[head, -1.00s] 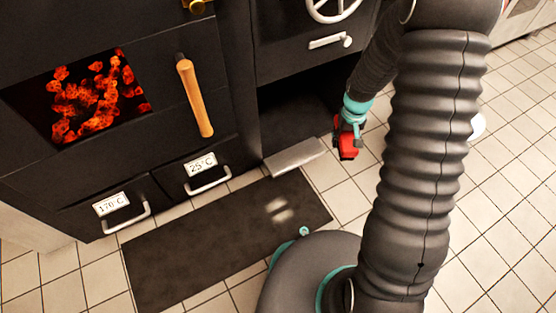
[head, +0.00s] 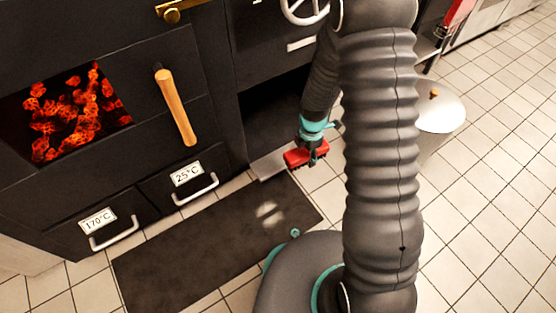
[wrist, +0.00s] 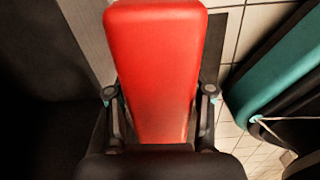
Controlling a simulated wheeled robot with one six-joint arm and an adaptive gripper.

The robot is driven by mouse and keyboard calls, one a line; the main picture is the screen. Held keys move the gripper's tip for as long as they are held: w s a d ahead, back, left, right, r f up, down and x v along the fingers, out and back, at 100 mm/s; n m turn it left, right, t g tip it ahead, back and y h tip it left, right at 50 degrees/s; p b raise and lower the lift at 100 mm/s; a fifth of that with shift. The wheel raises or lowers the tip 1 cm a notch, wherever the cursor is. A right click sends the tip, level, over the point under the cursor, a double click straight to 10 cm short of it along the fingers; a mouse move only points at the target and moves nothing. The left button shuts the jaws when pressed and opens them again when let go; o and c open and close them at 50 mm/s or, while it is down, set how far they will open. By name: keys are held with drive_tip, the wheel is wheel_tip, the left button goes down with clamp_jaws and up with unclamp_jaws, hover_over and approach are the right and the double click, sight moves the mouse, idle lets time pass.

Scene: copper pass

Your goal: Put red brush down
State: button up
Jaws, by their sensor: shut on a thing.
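The red brush (head: 297,158) is in my gripper (head: 311,150), which hangs at the end of my arm near the open dark recess under the oven. In the wrist view the red brush (wrist: 155,65) lies lengthwise between the two fingers of my gripper (wrist: 160,98), one finger on each side. My gripper is shut on it. The brush's underside and any bristles are hidden. In the head view it is over or near a pale metal plate at the recess mouth; I cannot tell how high above the floor it is.
A dark mat (head: 215,245) lies on the tiled floor before the oven (head: 130,150), whose window shows glowing coals. Drawers labelled 170°C (head: 97,221) and 25°C (head: 187,174) are shut. A pale round bin (head: 440,117) stands right of my arm. Tiles at the right are clear.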

drive_tip(key=shift+a+f+n, duration=0.25)
drive_tip(key=shift+a+n, duration=0.05)
drive_tip(key=shift+n, duration=0.3)
drive_tip(key=b, duration=0.1)
hover_over(278, 159)
wheel_tip(278, 159, down, 7)
drive_tip(key=shift+s+d+r, duration=0.1)
drive_tip(key=shift+f+b, duration=0.55)
drive_tip(key=shift+f, duration=1.45)
drive_tip(key=shift+f, duration=0.15)
drive_tip(key=o, duration=1.2)
